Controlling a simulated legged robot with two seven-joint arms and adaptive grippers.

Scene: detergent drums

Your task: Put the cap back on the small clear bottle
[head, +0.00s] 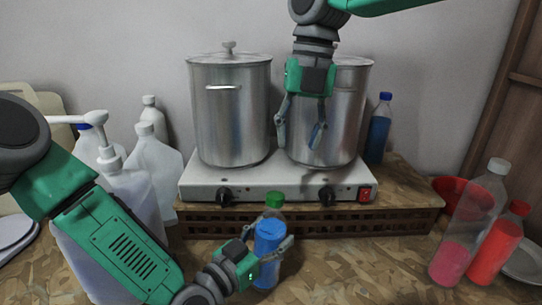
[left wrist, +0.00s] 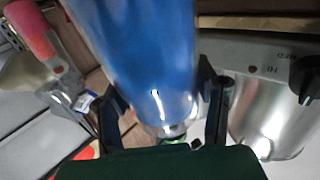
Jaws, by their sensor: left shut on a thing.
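A small clear bottle (head: 269,240) with blue liquid stands in front of the hot plate in the head view, roughly upright. A green cap (head: 274,199) sits at its top; I cannot tell whether it is screwed down. My left gripper (head: 268,246) is shut on this bottle, with a finger on each side. In the left wrist view the bottle (left wrist: 150,65) fills the space between the fingers, with a bit of green at its end (left wrist: 175,141). My right gripper (head: 301,140) hangs in front of the pots, fingers apart and empty, above and behind the bottle.
Two steel pots (head: 230,110) stand on a white hot plate (head: 250,185) on a low wooden platform. A tall clear bottle (head: 470,220) with pink liquid and a red-capped bottle (head: 497,250) stand right. White jugs (head: 155,160) and a pump container (head: 130,190) crowd the left. The front right is free.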

